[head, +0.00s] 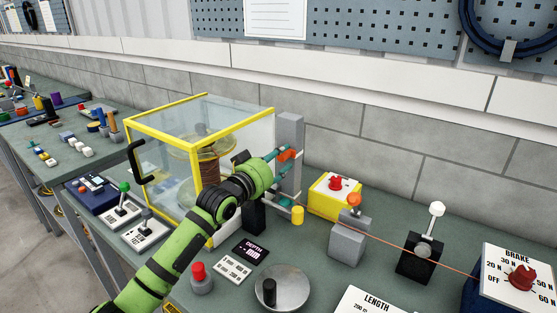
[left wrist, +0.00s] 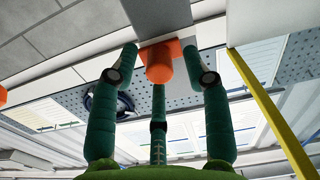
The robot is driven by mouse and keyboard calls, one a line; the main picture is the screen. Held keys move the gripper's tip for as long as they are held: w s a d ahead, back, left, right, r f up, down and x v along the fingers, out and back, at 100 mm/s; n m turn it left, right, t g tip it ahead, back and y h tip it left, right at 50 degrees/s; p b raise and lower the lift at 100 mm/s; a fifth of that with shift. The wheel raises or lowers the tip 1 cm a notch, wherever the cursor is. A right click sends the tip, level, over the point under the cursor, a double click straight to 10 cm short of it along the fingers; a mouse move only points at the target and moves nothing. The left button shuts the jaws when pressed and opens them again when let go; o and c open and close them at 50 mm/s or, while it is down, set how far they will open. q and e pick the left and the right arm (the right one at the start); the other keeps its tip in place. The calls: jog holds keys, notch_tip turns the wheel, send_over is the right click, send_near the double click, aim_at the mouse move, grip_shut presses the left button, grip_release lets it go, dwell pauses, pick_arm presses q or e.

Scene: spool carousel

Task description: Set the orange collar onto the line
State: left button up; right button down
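The orange collar (head: 289,155) sits high on an upright grey post (head: 291,127) beside the yellow-framed clear case. In the left wrist view the collar shows as an orange block with a round knob (left wrist: 159,64) pointing toward me. My left gripper (head: 284,160) is at the collar, its teal fingers spread. In the left wrist view the fingertips (left wrist: 160,52) stand on either side of the knob, with gaps between. Whether they touch the block's edges is unclear. Short white marks (head: 300,194) show at the post's edge. My right gripper is not in view.
The yellow-framed case (head: 158,136) with a spool stands left of the post. A yellow box with a red button (head: 335,196), an orange-knobbed grey block (head: 348,243) and a white-knobbed lever (head: 420,258) stand right. A thin orange strand crosses there. A depth display (head: 252,249) lies in front.

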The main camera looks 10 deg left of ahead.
pick_arm(q)
jog(key=v, duration=1.2)
jog(key=shift+f, duration=0.1)
dwell(0.4)
